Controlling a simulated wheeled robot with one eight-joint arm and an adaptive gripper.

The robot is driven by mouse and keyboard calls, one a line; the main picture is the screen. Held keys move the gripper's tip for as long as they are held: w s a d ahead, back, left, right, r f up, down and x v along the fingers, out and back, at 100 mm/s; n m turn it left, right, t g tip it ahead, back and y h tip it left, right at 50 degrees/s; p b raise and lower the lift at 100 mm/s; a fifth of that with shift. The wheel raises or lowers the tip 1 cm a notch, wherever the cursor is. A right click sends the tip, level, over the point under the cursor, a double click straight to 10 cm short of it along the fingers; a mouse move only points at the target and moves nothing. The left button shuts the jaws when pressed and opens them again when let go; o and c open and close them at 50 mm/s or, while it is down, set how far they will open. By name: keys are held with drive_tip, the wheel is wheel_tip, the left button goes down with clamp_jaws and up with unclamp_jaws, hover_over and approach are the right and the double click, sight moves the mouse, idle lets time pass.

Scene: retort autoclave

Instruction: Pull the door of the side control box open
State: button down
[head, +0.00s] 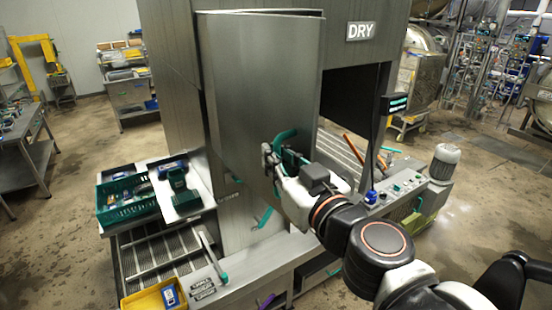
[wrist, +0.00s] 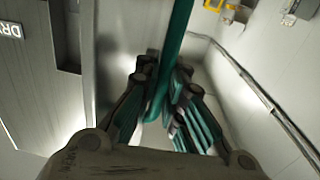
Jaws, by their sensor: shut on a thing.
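The side control box door (head: 262,85) is a tall grey metal panel on the front of the machine, left of the DRY sign. A teal handle (head: 285,135) is on its lower part. My gripper (head: 276,158) is at the handle, with my arm reaching in from the lower right. In the wrist view the teal handle (wrist: 178,35) runs down between the two fingers of my gripper (wrist: 163,90), which is shut on it. The fingers hide part of the handle. I cannot tell how far the door stands from its frame.
A green crate (head: 128,198) and a yellow tray (head: 155,297) are at the lower left. A button panel (head: 400,190) with a grey motor (head: 444,162) is at the right, near my arm. Open floor (head: 95,150) lies to the left.

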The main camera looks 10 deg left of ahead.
drive_tip(key=c, duration=1.9)
unclamp_jaws()
drive_tip(key=shift+c, duration=0.2)
drive_tip(key=shift+s+d, duration=0.1)
drive_tip(key=shift+s, duration=0.05)
drive_tip(key=v, duration=1.2)
drive_tip(key=shift+r, duration=0.1)
